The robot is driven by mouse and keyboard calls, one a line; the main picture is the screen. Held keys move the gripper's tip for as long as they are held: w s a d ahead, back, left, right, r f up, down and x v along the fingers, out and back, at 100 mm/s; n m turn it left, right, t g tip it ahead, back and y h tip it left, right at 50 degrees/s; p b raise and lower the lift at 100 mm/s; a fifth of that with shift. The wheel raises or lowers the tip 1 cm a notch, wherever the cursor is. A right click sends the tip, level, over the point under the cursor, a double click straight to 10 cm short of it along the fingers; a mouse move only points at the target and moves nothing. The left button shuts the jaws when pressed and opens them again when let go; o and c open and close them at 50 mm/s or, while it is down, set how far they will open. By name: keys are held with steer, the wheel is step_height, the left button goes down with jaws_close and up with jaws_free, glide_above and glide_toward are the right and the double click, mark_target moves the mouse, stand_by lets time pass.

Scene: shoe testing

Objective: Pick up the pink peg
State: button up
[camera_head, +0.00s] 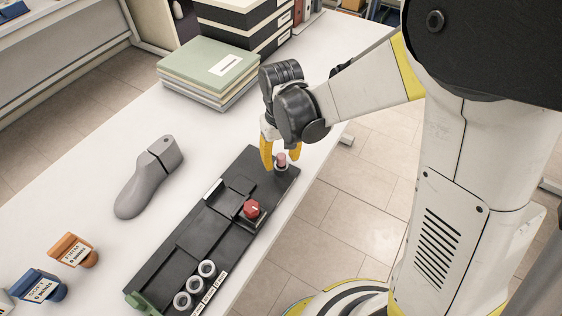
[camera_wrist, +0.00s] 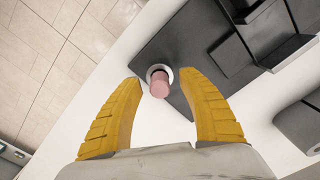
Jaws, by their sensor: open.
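The pink peg (camera_head: 282,158) stands in a light ring at the far right end of a black fixture board (camera_head: 190,239). In the wrist view the pink peg (camera_wrist: 159,85) shows between the fingertips and a little beyond them, with its ring around its base. My gripper (camera_head: 280,162) is over that end of the board, its yellow fingers pointing down. In the wrist view my gripper (camera_wrist: 160,82) is open, with a clear gap on both sides of the peg. I cannot tell whether the fingers reach down to the peg's height.
A red knob (camera_head: 252,209) and several white rings (camera_head: 182,300) sit on the board. A grey shoe last (camera_head: 148,178) lies to the left on the white table (camera_head: 85,160). Stacked folders (camera_head: 210,70) and black boxes (camera_head: 245,25) stand behind. Orange (camera_head: 74,250) and blue (camera_head: 40,285) labelled pieces lie front left.

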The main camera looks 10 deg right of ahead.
jaws_close()
steer(key=shift+r, duration=0.1)
stand_by(0.3)
